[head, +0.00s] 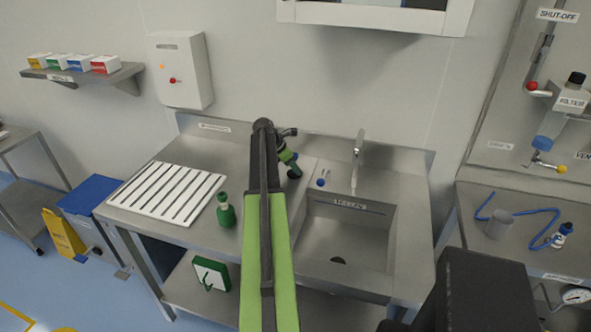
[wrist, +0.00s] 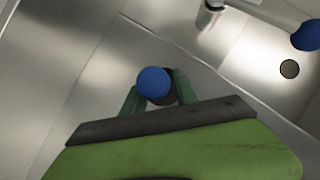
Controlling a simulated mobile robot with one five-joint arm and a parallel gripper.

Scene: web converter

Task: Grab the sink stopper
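A small blue-topped piece (head: 321,181), which looks like the sink stopper, sits on the steel counter by the back left corner of the sink. In the wrist view its round blue top (wrist: 153,82) lines up between my green fingertips, with a dark part beside it. My gripper (head: 295,170) is open, over the counter to the left of the stopper. In the head view a small gap shows between them. The open fingers also show in the wrist view (wrist: 158,88). I see no grip on the stopper; its lower part is hidden.
The steel sink (head: 345,238) lies to the right, with a dark drain (wrist: 289,69). A chrome tap (head: 357,160) rises behind it. A green bottle (head: 226,212) and a white slatted rack (head: 167,193) stand on the counter at left.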

